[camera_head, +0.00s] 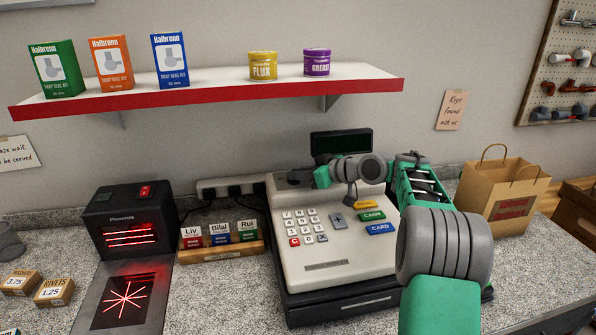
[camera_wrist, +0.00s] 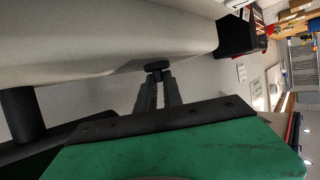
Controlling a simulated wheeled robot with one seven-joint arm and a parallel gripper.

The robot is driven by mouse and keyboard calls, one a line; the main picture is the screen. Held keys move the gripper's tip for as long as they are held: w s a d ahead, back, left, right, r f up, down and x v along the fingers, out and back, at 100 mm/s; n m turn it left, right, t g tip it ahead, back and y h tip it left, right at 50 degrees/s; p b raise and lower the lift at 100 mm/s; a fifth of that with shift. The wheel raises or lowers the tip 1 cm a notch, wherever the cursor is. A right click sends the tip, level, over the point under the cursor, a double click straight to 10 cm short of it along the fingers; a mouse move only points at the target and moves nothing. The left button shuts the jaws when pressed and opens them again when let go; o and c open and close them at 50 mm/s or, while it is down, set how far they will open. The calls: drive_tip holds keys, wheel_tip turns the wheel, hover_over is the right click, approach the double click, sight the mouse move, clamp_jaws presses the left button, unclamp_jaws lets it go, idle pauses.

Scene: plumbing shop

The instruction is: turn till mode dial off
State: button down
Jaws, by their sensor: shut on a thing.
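The dial's markings and setting are not readable. In the head view I cannot make out the dial apart from the dark fingers.
A black display (camera_head: 342,142) stands behind my wrist. A keyring with a tag (camera_head: 351,196) hangs at the till's upper panel. A shelf (camera_head: 215,94) runs above.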

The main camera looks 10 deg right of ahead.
drive_tip(key=n+g+p, duration=0.1)
drive_tip(key=p, duration=0.1)
drive_tip(key=n+g+y+p, duration=0.1)
drive_tip(key=p, duration=0.2)
drive_tip(key=r+n+g+y+p, duration=0.1)
drive_tip(key=p, duration=0.1)
drive_tip(key=shift+w+d, duration=0.2)
drive_tip(key=shift+w, duration=0.05)
drive_tip(key=shift+f+n+y+p, duration=0.3)
drive_tip(key=shift+f+p, duration=0.05)
drive_tip(key=shift+p, duration=0.5)
drive_tip(key=shift+f, duration=0.2)
drive_tip(key=shift+s, duration=0.1)
drive_tip(key=c, duration=1.5)
unclamp_jaws()
